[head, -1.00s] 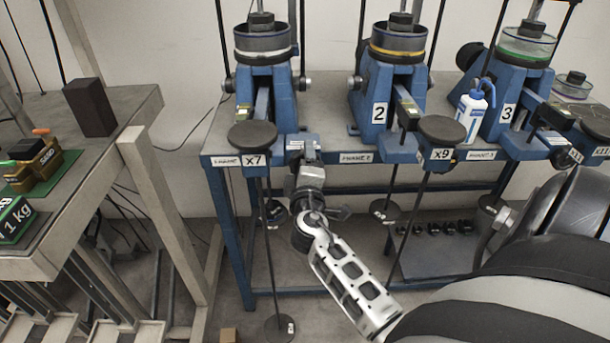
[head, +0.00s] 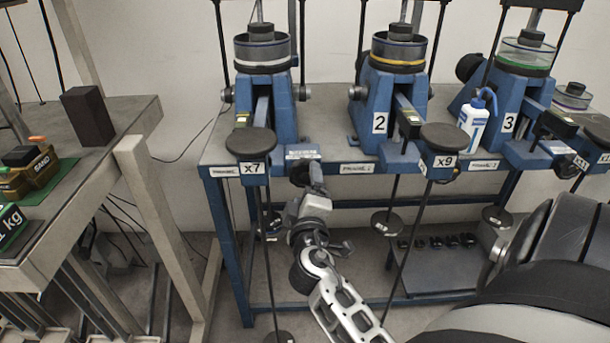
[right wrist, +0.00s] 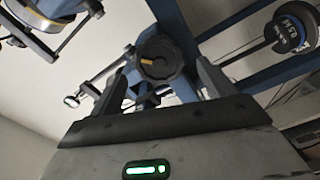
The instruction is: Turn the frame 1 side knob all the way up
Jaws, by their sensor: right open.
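Frame 1 (head: 284,108) is the blue lever frame on the left of the bench, with a white-banded cup on top and an x7 tag in front. In the right wrist view a black ribbed knob (right wrist: 165,68) with an orange mark faces me; the mark points roughly left. My right gripper (head: 309,172) is just below the bench's front edge, right of the x7 tag. In the right wrist view it is open (right wrist: 160,80), with the knob framed between its fingers. Contact cannot be told. My left gripper is out of view.
Frame 2 (head: 375,112) and frame 3 (head: 504,118) stand to the right, with a white-and-blue bottle (head: 472,121) between them. A hanging rod runs below the x7 disc (head: 251,142), close to my gripper's left. A side table (head: 125,118) stands at the left.

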